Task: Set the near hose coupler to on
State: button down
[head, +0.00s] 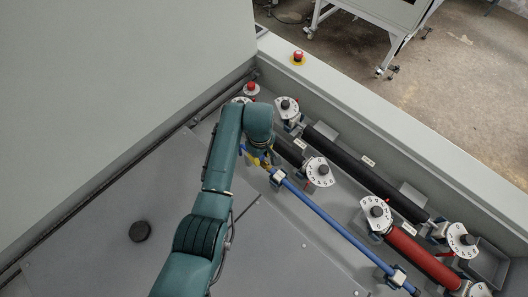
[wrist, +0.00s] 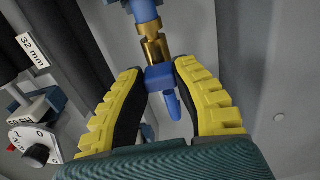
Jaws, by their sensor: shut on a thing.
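The near hose coupler (wrist: 160,77) is in the wrist view, a blue block with a blue lever (wrist: 173,106) below a brass fitting (wrist: 155,49). My gripper (wrist: 160,72) has yellow-and-black fingers, one on each side of the blue block, and is shut on it at the fingertips. The lever extends between the fingers towards the palm. In the head view my gripper (head: 256,157) is at the upper left end of the blue hose (head: 325,215), and my arm hides most of the coupler. I cannot read an on or off mark.
White numbered dials (head: 319,171) stand along the trough, one also in the wrist view (wrist: 33,144). A black roller (head: 350,165) and a red roller (head: 420,255) lie to the right. Red buttons (head: 298,57) are at the back. The grey plate (head: 110,200) at left is mostly clear.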

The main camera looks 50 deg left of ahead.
jog(key=c, duration=0.8)
grip_release()
jog(key=shift+d+f, duration=0.2)
jog(key=shift+d, duration=0.1)
jog(key=shift+o, duration=0.2)
jog(key=shift+a+r, duration=0.1)
jog(key=shift+r, duration=0.2)
notch_tip(320, 180, up, 12)
jog(key=shift+f, duration=0.2)
